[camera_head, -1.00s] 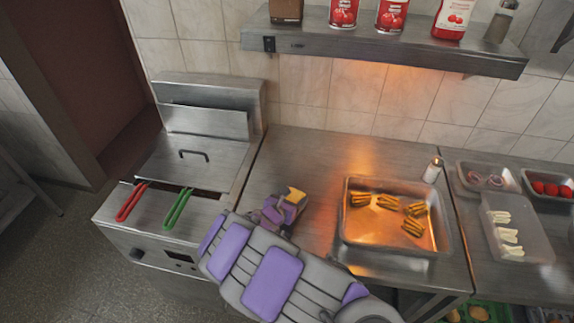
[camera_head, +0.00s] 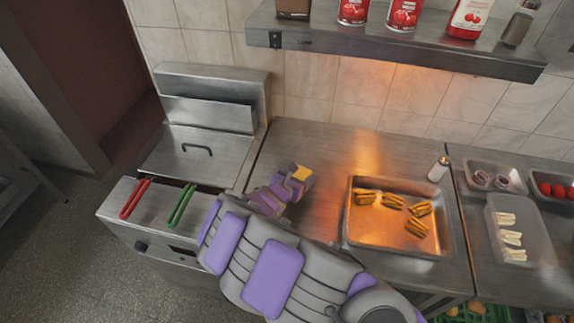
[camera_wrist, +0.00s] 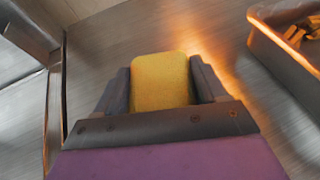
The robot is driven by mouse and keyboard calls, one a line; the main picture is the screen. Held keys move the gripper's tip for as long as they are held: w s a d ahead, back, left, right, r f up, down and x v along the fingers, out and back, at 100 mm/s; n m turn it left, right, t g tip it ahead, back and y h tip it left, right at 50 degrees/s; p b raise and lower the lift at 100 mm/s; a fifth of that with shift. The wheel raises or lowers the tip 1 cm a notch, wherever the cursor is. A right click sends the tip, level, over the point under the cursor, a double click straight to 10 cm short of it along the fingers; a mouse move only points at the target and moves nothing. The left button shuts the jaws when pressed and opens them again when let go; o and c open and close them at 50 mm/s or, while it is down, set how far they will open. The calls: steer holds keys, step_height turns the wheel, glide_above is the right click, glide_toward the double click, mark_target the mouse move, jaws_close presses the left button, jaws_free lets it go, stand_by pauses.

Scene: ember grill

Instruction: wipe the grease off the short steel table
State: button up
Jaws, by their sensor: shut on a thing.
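The short steel table (camera_head: 335,150) stands between the fryer and the food-tray counter. My gripper (camera_head: 298,177) is over the left part of this table, near the fryer. It is shut on a yellow sponge (camera_head: 303,173). In the wrist view the sponge (camera_wrist: 160,82) sits between the two dark fingers, above or on the steel surface (camera_wrist: 110,42); I cannot tell whether it touches. No distinct grease patch shows on the visible steel. An orange glow lies on the table's middle. My arm hides the table's front left part.
A metal tray (camera_head: 349,225) with several grilled pieces stands on the table's right half, with a shaker (camera_head: 438,169) behind it. The fryer (camera_head: 190,152) with red and green handles is at left. A shelf (camera_head: 400,47) overhangs the back. The table's back left is clear.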

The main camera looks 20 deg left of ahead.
steer(key=shift+d+r+p, duration=0.15)
steer(key=shift+r+p, duration=0.15)
steer(key=shift+r, duration=0.4)
steer(key=shift+d+r+p, duration=0.1)
steer(key=shift+r+p, duration=0.15)
steer(key=shift+r, duration=0.4)
steer(key=shift+a, duration=0.1)
steer(key=shift+a, duration=0.1)
